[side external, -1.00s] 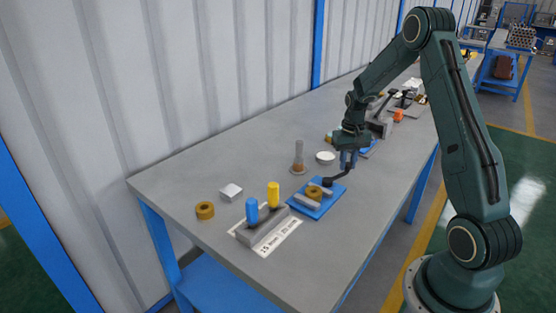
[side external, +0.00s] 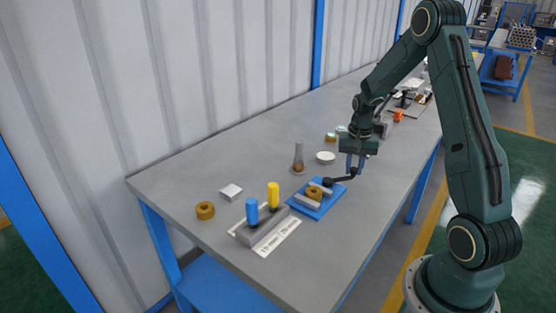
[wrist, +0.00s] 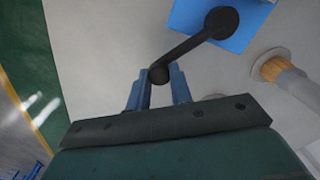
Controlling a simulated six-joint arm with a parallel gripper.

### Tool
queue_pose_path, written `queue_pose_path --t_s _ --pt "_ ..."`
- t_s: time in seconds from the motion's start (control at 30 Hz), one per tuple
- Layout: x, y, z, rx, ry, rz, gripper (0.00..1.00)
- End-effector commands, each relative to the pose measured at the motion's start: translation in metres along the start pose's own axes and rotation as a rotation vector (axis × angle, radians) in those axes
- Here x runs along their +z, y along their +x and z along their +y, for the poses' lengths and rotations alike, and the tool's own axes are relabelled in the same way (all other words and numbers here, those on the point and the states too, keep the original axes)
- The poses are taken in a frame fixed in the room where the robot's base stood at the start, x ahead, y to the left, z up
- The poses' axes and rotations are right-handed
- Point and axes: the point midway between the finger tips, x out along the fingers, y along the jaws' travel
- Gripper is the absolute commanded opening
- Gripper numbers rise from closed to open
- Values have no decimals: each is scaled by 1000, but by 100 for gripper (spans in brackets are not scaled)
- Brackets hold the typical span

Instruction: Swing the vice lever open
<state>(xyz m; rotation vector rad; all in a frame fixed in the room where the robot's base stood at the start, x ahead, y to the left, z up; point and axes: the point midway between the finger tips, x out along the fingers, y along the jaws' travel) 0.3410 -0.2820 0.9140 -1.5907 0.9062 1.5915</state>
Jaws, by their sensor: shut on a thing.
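The vice sits on a blue base plate (side external: 327,207) with grey jaws (side external: 307,201) and a brass ring (side external: 314,192) at them. Its black lever (side external: 341,180) sticks out from the pivot to the right, toward the table's front edge. My gripper (side external: 356,171) is shut on the lever's free end. In the wrist view, the lever (wrist: 190,46) runs from its round pivot to a ball end between the blue fingers of my gripper (wrist: 160,75). The blue base (wrist: 185,14) is partly cut off by the top of that view.
A block with blue (side external: 252,211) and yellow (side external: 273,195) handles stands on a label at the left. Near it are a loose brass ring (side external: 205,210) and a white block (side external: 231,191).

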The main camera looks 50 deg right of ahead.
Motion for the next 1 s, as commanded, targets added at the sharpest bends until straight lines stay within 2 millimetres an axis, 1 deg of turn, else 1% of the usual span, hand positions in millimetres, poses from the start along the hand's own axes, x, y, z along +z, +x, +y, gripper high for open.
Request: queue_pose_path --t_s 0.2,0.43,0.7,1.0 --pt "17 -1 6 0 205 3 0" --pt "36 -1 8 0 422 2 0" --pt "57 -1 6 0 663 2 0" --pt "72 -1 0 0 861 2 0"
